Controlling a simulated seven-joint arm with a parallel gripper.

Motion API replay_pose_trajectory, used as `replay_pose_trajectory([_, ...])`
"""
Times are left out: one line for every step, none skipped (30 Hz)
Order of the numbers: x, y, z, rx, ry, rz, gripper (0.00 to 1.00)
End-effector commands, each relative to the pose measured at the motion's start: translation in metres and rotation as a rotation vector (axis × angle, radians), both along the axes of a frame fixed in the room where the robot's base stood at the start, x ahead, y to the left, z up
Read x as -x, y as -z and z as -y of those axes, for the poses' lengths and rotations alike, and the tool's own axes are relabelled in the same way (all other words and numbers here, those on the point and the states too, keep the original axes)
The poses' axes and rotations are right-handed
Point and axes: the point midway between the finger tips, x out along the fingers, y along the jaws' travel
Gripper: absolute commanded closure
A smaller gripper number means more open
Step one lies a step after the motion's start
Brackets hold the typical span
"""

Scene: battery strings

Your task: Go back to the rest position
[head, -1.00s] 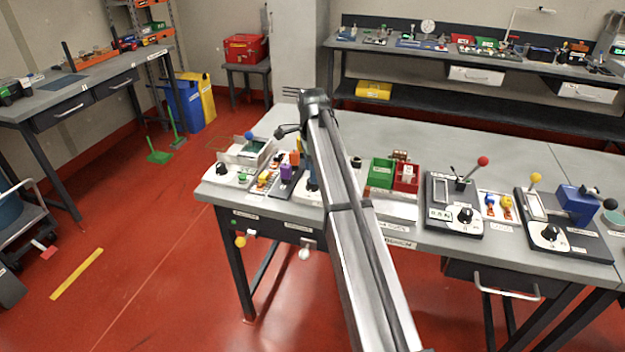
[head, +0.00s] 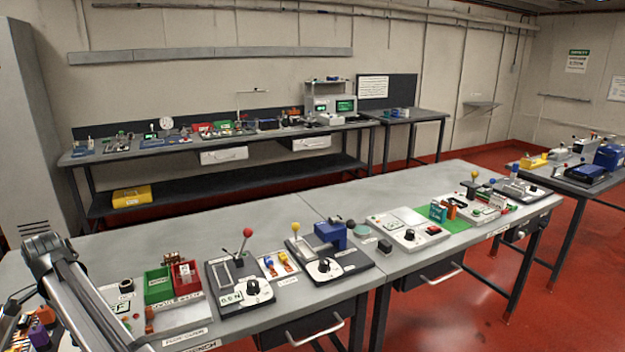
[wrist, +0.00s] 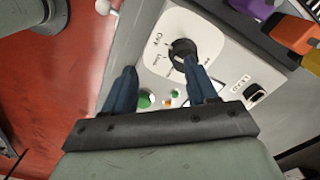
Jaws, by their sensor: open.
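In the wrist view my gripper (wrist: 162,88) is open, its two dark blue fingers apart with nothing between them. It is over a pale panel (wrist: 228,75) with a black rotary knob (wrist: 183,54), a green button and a small amber one. The knob shows just beyond the right fingertip; I cannot tell whether they touch. In the head view my arm is at the lower left edge, and its gripper end cannot be made out there.
Purple and orange blocks (wrist: 291,34) stand at the upper right of the wrist view. In the head view, the green and red bins (head: 158,286), a red-knobbed lever unit (head: 240,285) and a yellow-knobbed one (head: 322,268) stand on the bench (head: 240,226). The bench's back strip is bare.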

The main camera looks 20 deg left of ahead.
Motion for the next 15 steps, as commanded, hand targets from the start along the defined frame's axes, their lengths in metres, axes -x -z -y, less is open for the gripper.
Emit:
replay_pose_trajectory([0.008,0.004,0.026,0.001,-0.053,0.0,0.43])
replay_pose_trajectory([0.011,0.005,0.037,0.002,-0.089,-0.001,0.43])
replay_pose_trajectory([0.015,0.007,0.051,0.003,-0.138,-0.002,0.43])
replay_pose_trajectory([0.018,0.008,0.061,0.004,-0.176,-0.002,0.43])
replay_pose_trajectory([0.021,0.009,0.071,0.005,-0.213,-0.002,0.43])
replay_pose_trajectory([0.025,0.011,0.084,0.006,-0.259,-0.004,0.43])
replay_pose_trajectory([0.027,0.013,0.094,0.007,-0.292,-0.005,0.43])
replay_pose_trajectory([0.029,0.016,0.103,0.009,-0.325,-0.005,0.43])
replay_pose_trajectory([0.03,0.02,0.116,0.013,-0.365,-0.008,0.43])
replay_pose_trajectory([0.031,0.024,0.127,0.017,-0.393,-0.011,0.43])
replay_pose_trajectory([0.03,0.03,0.136,0.021,-0.415,-0.013,0.43])
replay_pose_trajectory([0.028,0.037,0.146,0.028,-0.437,-0.018,0.43])
replay_pose_trajectory([0.025,0.044,0.153,0.033,-0.449,-0.022,0.43])
replay_pose_trajectory([0.022,0.051,0.16,0.04,-0.456,-0.027,0.43])
replay_pose_trajectory([0.017,0.061,0.169,0.049,-0.459,-0.033,0.43])
